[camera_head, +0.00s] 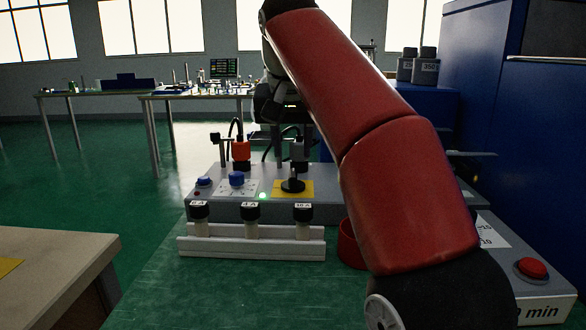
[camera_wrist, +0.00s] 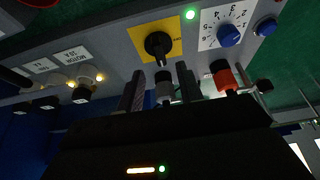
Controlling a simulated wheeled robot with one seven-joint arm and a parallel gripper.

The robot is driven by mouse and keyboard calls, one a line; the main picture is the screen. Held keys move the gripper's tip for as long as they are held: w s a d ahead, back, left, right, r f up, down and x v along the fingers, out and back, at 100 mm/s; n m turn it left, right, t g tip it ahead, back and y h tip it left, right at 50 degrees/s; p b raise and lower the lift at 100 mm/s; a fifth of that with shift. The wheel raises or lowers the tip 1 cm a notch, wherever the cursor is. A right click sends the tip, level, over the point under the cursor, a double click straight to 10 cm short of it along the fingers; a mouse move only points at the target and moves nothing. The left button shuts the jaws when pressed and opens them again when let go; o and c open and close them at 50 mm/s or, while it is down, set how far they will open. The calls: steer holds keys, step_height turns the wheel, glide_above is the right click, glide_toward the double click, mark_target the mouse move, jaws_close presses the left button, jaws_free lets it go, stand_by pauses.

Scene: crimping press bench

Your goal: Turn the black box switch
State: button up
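The black rotary switch (camera_head: 293,185) sits on a yellow plate (camera_head: 306,188) on the grey control box (camera_head: 335,209). In the wrist view the black switch (camera_wrist: 157,45) is on its yellow plate (camera_wrist: 137,34), just beyond my fingertips. My gripper (camera_wrist: 160,70) is open, its two dark fingers apart, pointing toward the switch. It appears to touch nothing. A grey cylinder (camera_wrist: 163,88) shows between the fingers, apparently behind them. In the head view my arm crosses the right half, and the fingertips cannot be made out.
Beside the switch are a green light (camera_head: 262,195), a blue knob (camera_head: 236,178) and a blue button (camera_head: 204,181). An orange cylinder (camera_head: 241,150) stands behind. A white rack (camera_head: 251,247) with black-capped pieces stands in front. A red ring-shaped container (camera_head: 350,246) and a red button (camera_head: 532,268) are to the right.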

mark_target(293, 173)
steer(key=b+x, duration=0.2)
steer(key=x, duration=0.4)
steer(key=shift+c, duration=0.5)
jaws_close()
